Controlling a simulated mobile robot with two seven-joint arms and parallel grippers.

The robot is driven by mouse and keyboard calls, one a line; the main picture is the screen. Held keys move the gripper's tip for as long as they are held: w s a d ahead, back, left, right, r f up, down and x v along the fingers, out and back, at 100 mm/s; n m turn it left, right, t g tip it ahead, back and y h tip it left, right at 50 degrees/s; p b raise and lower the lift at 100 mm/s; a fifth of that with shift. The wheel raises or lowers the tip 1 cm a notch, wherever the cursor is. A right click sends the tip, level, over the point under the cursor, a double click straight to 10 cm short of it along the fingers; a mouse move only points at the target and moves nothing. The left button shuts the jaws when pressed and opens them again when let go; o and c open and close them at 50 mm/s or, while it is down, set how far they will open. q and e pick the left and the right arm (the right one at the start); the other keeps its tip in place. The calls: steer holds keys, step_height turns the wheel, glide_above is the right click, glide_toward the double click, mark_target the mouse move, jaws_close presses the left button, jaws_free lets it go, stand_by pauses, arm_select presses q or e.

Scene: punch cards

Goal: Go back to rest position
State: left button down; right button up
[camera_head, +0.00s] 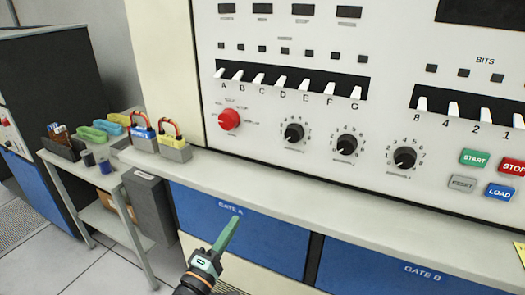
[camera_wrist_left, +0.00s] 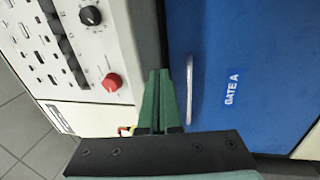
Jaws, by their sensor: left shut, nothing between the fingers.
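My left gripper (camera_head: 237,219) has thin green fingers. They are shut with nothing between them. In the head view it is in front of the blue GATE A panel (camera_head: 262,232), below the console ledge. In the left wrist view the closed fingers (camera_wrist_left: 158,73) point up, beside the metal handle (camera_wrist_left: 190,90) of the GATE A panel (camera_wrist_left: 232,60); I cannot tell whether they touch anything. My right gripper is in neither view.
The cream console (camera_head: 260,90) with its ledge (camera_head: 300,180) stands ahead. It carries a red knob (camera_head: 229,119), several black knobs (camera_head: 294,133) and white switches. A side table (camera_head: 125,210) at left holds small items. A blue GATE B panel (camera_head: 400,270) is at right. Floor is clear at lower left.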

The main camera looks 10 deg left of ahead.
arm_select(q)
steer(key=s+a+f+m+g+y+p, duration=0.2)
steer(key=s+f+m+g, duration=0.3)
steer(key=s+f+m, duration=0.3)
steer(key=s+a+f+m+g+y+p, duration=0.2)
steer(key=s+f+m+g, duration=0.2)
steer(key=s+f+m, duration=0.4)
steer(key=s+f, duration=0.4)
steer(key=s, duration=0.5)
steer(key=shift+a+f+g+y, duration=0.2)
steer(key=shift+a+g+y, duration=0.1)
steer(key=shift+a+g, duration=0.1)
steer(key=shift+d, duration=0.1)
